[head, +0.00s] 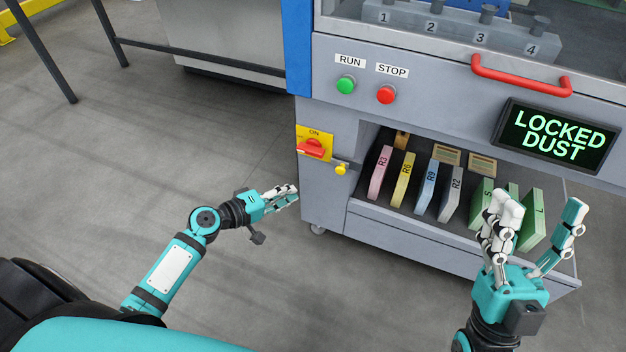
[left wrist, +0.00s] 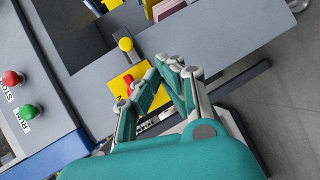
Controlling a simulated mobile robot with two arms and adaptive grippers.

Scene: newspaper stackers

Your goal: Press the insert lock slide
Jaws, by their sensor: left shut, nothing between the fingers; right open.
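The lock slide is most likely the small metal bar with a yellow knob (head: 341,168) on the machine's front, right of the red rotary switch (head: 311,148) on its yellow plate. The knob also shows in the left wrist view (left wrist: 125,43), beyond my fingers. My left gripper (head: 292,192) is shut and empty, below and left of the knob and apart from it; it also shows in the left wrist view (left wrist: 162,70). My right gripper (head: 542,208) is open and empty, raised in front of the shelf's right end. The display (head: 556,141) reads "LOCKED DUST".
An open shelf (head: 405,224) holds several upright coloured plates, such as the pink R3 (head: 380,172) and yellow R6 (head: 403,180). Green RUN (head: 346,84) and red STOP (head: 386,95) buttons and a red handle (head: 521,77) sit above.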

